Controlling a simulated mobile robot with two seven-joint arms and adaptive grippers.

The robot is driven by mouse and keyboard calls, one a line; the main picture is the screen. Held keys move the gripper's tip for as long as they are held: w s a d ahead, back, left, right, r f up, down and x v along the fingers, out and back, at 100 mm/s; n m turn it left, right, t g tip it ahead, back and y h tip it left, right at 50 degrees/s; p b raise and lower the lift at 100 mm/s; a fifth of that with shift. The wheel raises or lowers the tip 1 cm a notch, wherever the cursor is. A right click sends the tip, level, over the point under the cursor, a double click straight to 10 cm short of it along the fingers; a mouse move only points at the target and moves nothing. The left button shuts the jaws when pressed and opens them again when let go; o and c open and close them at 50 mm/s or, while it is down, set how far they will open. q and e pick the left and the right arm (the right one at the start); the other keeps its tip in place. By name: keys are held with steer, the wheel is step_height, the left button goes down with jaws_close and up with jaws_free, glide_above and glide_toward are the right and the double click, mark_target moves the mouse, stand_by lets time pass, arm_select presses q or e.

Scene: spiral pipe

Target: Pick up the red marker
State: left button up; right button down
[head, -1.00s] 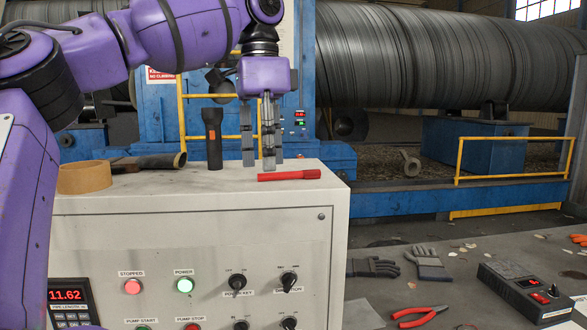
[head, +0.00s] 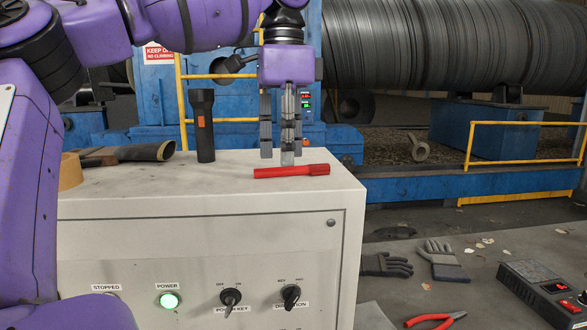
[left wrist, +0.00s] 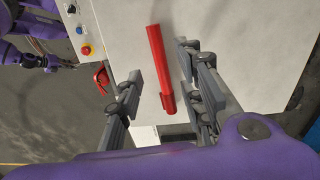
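The red marker (head: 291,171) lies flat near the front right corner of the white console top (head: 225,185). In the left wrist view the marker (left wrist: 158,65) lies lengthwise in the gap between my left gripper's fingers. My left gripper (head: 284,155) points straight down over the marker, its tips close to it and seemingly just behind it. The wrist view shows the left fingers (left wrist: 160,98) spread apart and not touching the marker. Part of another purple arm of mine shows at the upper left of the wrist view, its fingers unclear.
A black flashlight (head: 203,125) stands upright left of the gripper. A tape roll (head: 70,171) and a dark-bladed tool (head: 140,152) lie farther left. Gloves (head: 441,261), red pliers (head: 435,320) and a control box (head: 545,285) lie on the lower grey surface at right.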

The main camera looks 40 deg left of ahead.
mark_target(293, 172)
arm_select(q)
steer(key=shift+w+a+f, duration=0.1)
steer(key=shift+f, duration=1.15)
jaws_close()
steer(key=shift+r, duration=0.1)
